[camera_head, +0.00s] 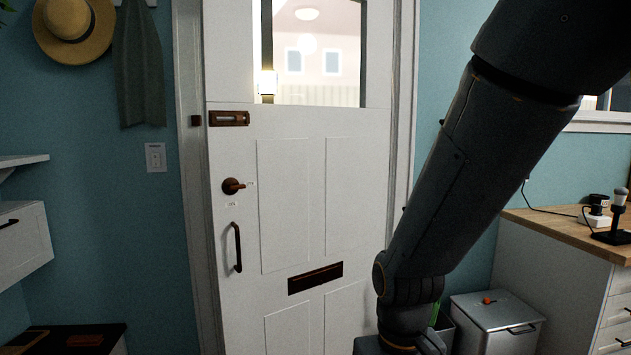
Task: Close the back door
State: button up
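The back door (292,220) is white and panelled, with a window in its upper part, and stands in the middle of the head view. Its left edge lies close to the door frame (195,200); I cannot tell whether it is fully shut or slightly ajar. It carries a brown latch (229,118), a round knob (232,186), a dark pull handle (237,248) and a dark mail slot (315,277). My arm crosses the right side of the view and hides part of the door's right edge. My gripper is below the picture and not seen.
On the right stand a wooden-topped counter (575,234) with drawers and a grey lidded bin (497,325). On the left are a white wall drawer (22,240) and a dark bench top (65,338). A straw hat (75,28) and a grey cloth (138,65) hang on the wall.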

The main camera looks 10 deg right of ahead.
aim_at(314, 199)
jog(key=u, duration=0.65)
jog(key=i, duration=0.95)
jog(key=z, duration=0.05)
